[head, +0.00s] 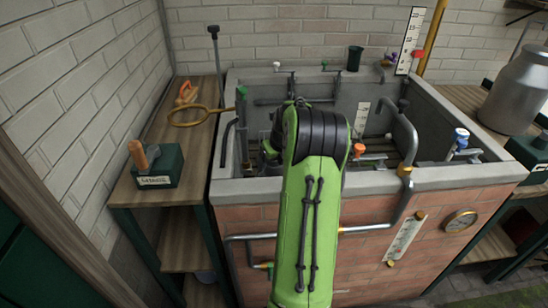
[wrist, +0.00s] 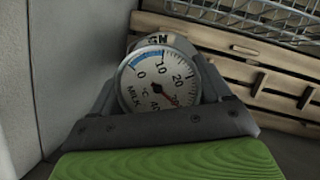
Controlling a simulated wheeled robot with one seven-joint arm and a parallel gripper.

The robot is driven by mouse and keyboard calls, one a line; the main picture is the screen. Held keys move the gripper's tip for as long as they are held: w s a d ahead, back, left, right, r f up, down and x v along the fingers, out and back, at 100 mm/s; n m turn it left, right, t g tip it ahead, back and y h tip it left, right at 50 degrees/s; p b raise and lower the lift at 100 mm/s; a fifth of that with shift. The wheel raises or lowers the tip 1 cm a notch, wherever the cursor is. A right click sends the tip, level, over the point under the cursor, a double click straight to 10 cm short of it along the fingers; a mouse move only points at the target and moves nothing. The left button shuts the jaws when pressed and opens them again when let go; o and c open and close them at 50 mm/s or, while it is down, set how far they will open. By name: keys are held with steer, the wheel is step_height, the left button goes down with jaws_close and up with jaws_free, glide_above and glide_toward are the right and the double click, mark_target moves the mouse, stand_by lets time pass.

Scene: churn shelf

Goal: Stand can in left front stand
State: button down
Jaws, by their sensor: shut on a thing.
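A round white dial marked MILK and °C faces the camera between the dark jaws. The lower part of the held thing is hidden. In the head view my green arm reaches over the front rim into the grey trough (head: 440,177) and hides most of the gripper. I cannot make out the left front stand in either view.
A wooden slatted rack (wrist: 270,100) and a wire basket (wrist: 250,18) lie beyond the gripper; a grey wall (wrist: 30,70) is close at left. A bent pipe (head: 402,130) and orange tap (head: 358,150) stand right of my arm. A large milk can (head: 517,90) stands far right.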

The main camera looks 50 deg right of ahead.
steer(key=shift+r, duration=0.1)
jaws_free()
steer(key=p+v, duration=0.4)
steer(key=v, duration=0.8)
steer(key=a+r+n, duration=0.4)
steer(key=a+n, duration=0.5)
steer(key=a, duration=0.3)
steer(key=a+r+n, duration=0.4)
steer(key=a+n, duration=0.6)
steer(key=a, duration=0.2)
steer(key=s+a+f+n+t+y, duration=0.2)
steer(key=s+a+n, duration=1.15)
steer(key=n, duration=0.85)
step_height(320, 180, up, 11)
steer(key=p, duration=1)
steer(key=shift+a+p, duration=0.3)
steer(key=shift+a, duration=0.2)
